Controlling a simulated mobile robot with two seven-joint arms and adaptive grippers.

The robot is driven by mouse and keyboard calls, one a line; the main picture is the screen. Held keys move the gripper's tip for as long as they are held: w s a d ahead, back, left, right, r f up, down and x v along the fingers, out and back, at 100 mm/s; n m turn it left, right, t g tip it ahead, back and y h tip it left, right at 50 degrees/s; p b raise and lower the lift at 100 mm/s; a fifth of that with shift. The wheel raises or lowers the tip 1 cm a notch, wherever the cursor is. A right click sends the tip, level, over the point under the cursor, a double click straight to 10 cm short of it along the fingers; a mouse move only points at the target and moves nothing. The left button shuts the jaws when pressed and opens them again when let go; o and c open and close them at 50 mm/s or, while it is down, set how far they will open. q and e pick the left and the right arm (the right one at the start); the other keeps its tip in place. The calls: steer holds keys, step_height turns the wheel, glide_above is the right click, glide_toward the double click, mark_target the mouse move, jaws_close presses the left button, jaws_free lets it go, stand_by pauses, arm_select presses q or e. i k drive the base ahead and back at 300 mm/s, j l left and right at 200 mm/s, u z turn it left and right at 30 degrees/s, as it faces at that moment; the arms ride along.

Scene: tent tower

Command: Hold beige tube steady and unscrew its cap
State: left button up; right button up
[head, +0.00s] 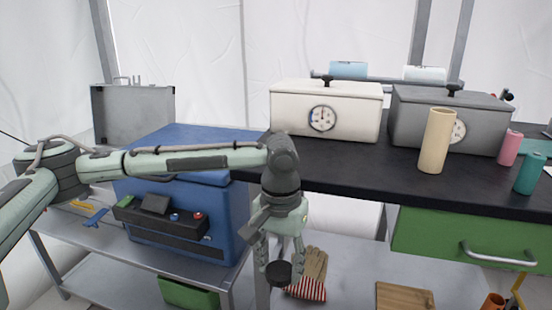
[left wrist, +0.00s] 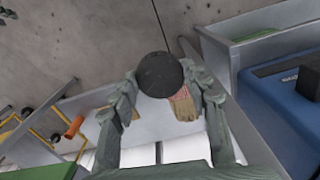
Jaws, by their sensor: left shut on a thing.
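The beige tube (head: 436,142) stands upright near the front edge of the black worktop, right of centre in the head view. No cap shows on its top, and no gripper touches it. My left gripper (head: 279,267) hangs below the worktop's front edge, left of the tube and well apart from it. It is shut on a round black cap (head: 278,273). In the left wrist view the black cap (left wrist: 160,74) sits between the fingertips. My right gripper is in neither view.
A white box (head: 325,110) and a grey box (head: 440,120) with dials stand behind the tube. Pink (head: 509,148) and teal (head: 529,174) cylinders stand to its right. A blue case (head: 190,200) is at left. Gloves (head: 312,268) lie below on the lower shelf.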

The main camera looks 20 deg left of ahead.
mark_target(440, 122)
steer(key=i+u, duration=0.15)
steer(key=u, duration=0.3)
steer(key=i+l+u, duration=0.15)
steer(key=u, duration=0.25)
